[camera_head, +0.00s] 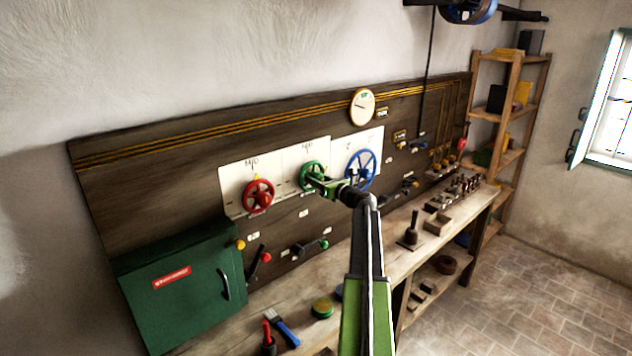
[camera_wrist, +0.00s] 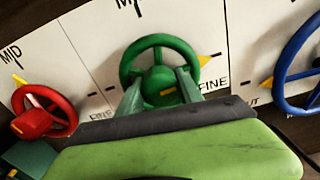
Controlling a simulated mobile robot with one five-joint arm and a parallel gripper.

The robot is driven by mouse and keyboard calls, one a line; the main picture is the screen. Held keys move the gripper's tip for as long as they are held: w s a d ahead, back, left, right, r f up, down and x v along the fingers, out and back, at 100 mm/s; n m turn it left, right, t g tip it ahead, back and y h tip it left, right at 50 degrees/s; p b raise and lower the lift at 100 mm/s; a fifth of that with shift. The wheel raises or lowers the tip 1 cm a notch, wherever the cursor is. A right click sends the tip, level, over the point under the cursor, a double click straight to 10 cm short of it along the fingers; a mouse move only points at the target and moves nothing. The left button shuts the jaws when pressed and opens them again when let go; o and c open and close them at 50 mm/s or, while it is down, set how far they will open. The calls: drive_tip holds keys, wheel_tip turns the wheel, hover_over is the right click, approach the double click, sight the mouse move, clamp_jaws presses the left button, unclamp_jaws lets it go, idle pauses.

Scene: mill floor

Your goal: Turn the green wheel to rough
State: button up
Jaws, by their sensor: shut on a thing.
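The green wheel (camera_head: 312,175) is mounted on a white scale plate on the dark wall panel, between a red and a blue wheel. In the wrist view the green wheel (camera_wrist: 160,44) fills the middle. Its yellow pointer (camera_wrist: 207,60) points right, just above the word FINE (camera_wrist: 214,83). MID is partly visible above the wheel; the word rough cannot be made out. My gripper (camera_wrist: 161,84) is shut on the green wheel's hub, one finger on each side. In the head view my gripper (camera_head: 326,186) partly covers the wheel.
The red wheel (camera_head: 258,194) is close on the left, the blue wheel (camera_head: 361,169) close on the right. Below are small levers (camera_head: 308,248) and a green cabinet (camera_head: 185,285). The bench (camera_head: 395,262) holds a brush (camera_head: 281,327), a green tin (camera_head: 322,307) and small blocks.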

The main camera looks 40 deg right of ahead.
drive_tip(key=n, duration=0.4)
drive_tip(key=shift+w+r, duration=0.1)
drive_tip(key=shift+w, duration=0.05)
drive_tip(key=n, duration=0.4)
drive_tip(key=shift+n, duration=0.3)
drive_tip(key=n, duration=0.4)
drive_tip(key=shift+n, duration=0.3)
drive_tip(key=n, duration=0.4)
drive_tip(key=shift+d, duration=0.1)
drive_tip(key=n, duration=0.9)
drive_tip(key=shift+n+y, duration=0.3)
drive_tip(key=shift+n, duration=0.1)
drive_tip(key=n, duration=0.4)
drive_tip(key=shift+n, duration=2.2)
